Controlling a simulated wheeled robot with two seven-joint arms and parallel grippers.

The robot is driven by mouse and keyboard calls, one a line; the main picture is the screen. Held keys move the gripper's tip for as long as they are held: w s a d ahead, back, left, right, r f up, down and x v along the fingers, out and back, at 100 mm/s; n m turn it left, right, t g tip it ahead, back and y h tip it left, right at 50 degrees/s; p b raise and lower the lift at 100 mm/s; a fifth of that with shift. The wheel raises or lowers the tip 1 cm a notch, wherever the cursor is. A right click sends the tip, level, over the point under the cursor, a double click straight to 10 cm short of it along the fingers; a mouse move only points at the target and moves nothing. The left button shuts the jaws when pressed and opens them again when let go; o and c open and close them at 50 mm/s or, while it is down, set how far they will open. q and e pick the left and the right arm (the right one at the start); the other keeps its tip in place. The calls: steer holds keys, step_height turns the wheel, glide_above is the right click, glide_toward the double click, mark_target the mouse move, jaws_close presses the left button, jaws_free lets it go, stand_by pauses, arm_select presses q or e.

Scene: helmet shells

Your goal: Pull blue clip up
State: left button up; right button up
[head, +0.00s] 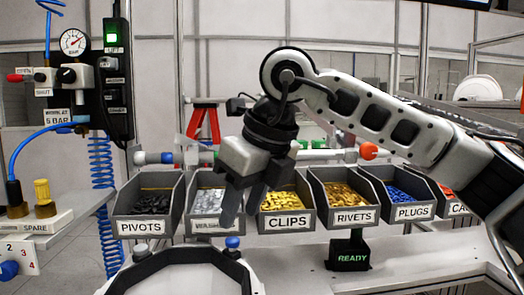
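A small blue round-topped piece (232,242) stands at the back rim of the dark-edged fixture (180,256) at the bottom of the head view. It is the blue part nearest my gripper; I cannot tell for sure that it is the clip. My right gripper (241,215) comes in from the right and points down, just above this blue piece. Its two dark fingers are apart, with nothing seen between them. The fingertips look close to the blue piece, but I cannot tell whether they touch it. My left gripper is out of view.
Behind the gripper stands a row of labelled bins, including pivots (148,203), clips (287,205), rivets (345,198) and plugs (405,195). A black READY sign (350,252) stands on the bench. A pressure panel (80,75) and blue coiled hose (103,190) are at left. The right bench front is clear.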

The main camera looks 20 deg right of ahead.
steer(key=v, duration=1.2)
